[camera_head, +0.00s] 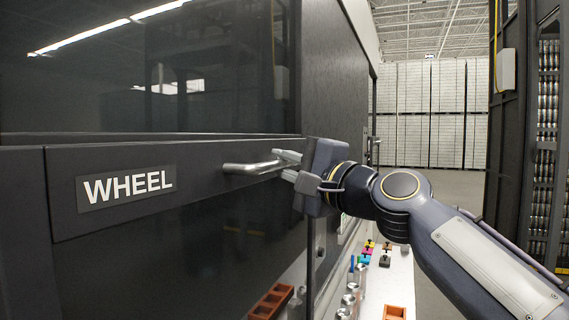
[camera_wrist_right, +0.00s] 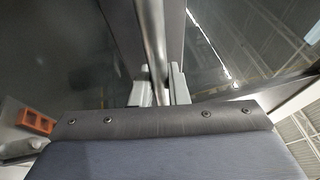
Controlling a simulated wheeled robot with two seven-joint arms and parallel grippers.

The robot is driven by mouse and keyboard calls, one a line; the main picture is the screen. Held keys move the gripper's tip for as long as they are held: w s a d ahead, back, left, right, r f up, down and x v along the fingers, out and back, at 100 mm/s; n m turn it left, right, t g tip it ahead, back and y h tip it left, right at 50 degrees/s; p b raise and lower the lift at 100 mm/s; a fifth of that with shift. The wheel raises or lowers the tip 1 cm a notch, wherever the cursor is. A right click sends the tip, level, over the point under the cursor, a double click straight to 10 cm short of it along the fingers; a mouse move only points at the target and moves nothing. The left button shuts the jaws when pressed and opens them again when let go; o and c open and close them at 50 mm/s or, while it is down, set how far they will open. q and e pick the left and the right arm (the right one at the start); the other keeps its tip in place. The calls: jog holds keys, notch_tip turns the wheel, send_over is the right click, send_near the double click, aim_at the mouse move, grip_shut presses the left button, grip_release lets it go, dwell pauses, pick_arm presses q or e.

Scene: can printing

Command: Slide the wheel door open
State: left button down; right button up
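The wheel door is a dark sliding door with glass panes and a dark crossbar (camera_head: 215,205) that carries a white WHEEL label (camera_head: 125,188). A silver bar handle (camera_head: 245,168) sticks out from the crossbar, right of the label. My right gripper (camera_head: 290,168) is at the handle's right end, with one finger on each side of the bar. In the right wrist view the handle (camera_wrist_right: 152,40) runs between the two fingers (camera_wrist_right: 160,88), which look closed on it. The exact contact is hard to see. My left gripper is not in view.
A pale work surface with metal cans (camera_head: 350,298), small coloured pieces (camera_head: 368,248) and orange trays (camera_head: 270,302) lies below and beyond the door. A rack of cans (camera_head: 547,120) stands at the far right. Open floor and stacked white pallets (camera_head: 430,112) are behind.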

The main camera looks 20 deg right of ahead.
grip_shut()
jog(key=shift+f, duration=0.1)
